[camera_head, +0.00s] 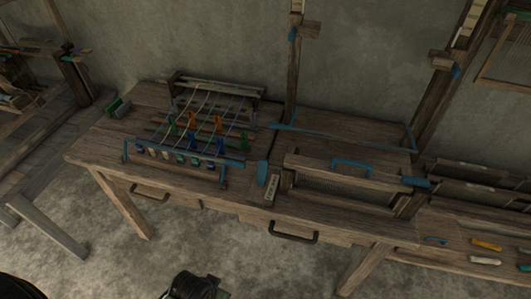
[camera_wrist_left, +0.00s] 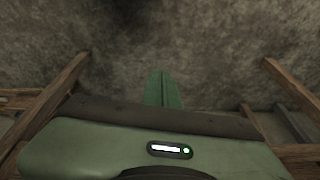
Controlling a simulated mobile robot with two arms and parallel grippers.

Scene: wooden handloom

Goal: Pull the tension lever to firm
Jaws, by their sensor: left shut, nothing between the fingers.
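A blue lever (camera_head: 262,173) stands upright at the front middle of the wooden loom table (camera_head: 240,199). A small pale plate with dark marks (camera_head: 271,190) is just right of it; its marks are too small to read. I take this lever to be the tension lever. My left gripper (camera_wrist_left: 163,88) shows in the left wrist view with its green fingers together and nothing between them. It points at a bare grey surface, and no lever shows there. My right gripper is not seen.
A small frame with pale threads and coloured clips (camera_head: 195,125) stands on the table's left half. A wooden frame with a blue handle (camera_head: 352,165) is on the right half. Drawer handles (camera_head: 294,237) stick out in front. The floor before the table (camera_head: 100,255) is mostly clear.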

